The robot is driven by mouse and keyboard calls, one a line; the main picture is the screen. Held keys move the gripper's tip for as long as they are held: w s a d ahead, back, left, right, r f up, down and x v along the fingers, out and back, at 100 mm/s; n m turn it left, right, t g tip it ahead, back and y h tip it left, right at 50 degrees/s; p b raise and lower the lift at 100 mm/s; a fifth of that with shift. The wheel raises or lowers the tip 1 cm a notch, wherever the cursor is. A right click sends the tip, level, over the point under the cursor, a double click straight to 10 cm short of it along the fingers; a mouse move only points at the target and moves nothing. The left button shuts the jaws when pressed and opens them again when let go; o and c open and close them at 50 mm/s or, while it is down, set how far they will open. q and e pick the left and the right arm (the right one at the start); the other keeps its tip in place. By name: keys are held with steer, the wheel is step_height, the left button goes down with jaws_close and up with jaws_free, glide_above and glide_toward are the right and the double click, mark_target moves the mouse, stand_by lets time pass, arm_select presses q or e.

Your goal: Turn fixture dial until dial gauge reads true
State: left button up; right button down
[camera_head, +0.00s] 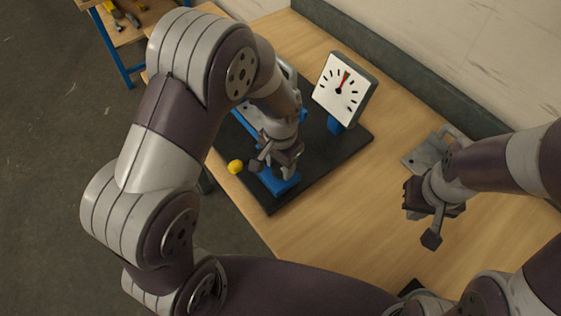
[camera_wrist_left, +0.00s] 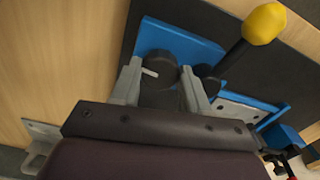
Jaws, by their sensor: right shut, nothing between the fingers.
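The dial gauge (camera_head: 330,78) stands upright at the back of the dark fixture base (camera_head: 352,148). A red streak on its white face runs from the dark hub up and slightly right; I cannot separate needle from mark. The fixture dial (camera_wrist_left: 156,66) is a dark round knob with a white line, in front of a blue plate (camera_wrist_left: 200,45). My left gripper (camera_wrist_left: 160,72) has one finger on each side of it, seemingly pressed against it; in the head view this gripper (camera_head: 272,160) largely hides the dial. My right gripper (camera_head: 431,240) is shut and empty above the table, right of the fixture.
A dark lever with a yellow knob (camera_wrist_left: 264,23) sticks out beside the dial; the yellow knob (camera_head: 235,167) also shows in the head view. A grey metal bracket (camera_head: 423,158) lies behind my right gripper. The front middle of the table (camera_head: 330,225) is clear.

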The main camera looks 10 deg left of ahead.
mark_target(281, 166)
arm_select(q)
steer(key=shift+r+n+p, duration=0.2)
steer(key=shift+n+p, duration=0.25)
steer(key=shift+n, duration=0.05)
steer(key=shift+n+p, duration=0.3)
steer(key=shift+n, duration=0.4)
steer(key=shift+f+n, duration=0.15)
steer(key=shift+n, duration=0.45)
steer(key=o, duration=0.8)
step_height(281, 166, up, 13)
steer(key=b, duration=0.1)
steer(key=shift+f, duration=0.15)
steer(key=shift+w, duration=0.1)
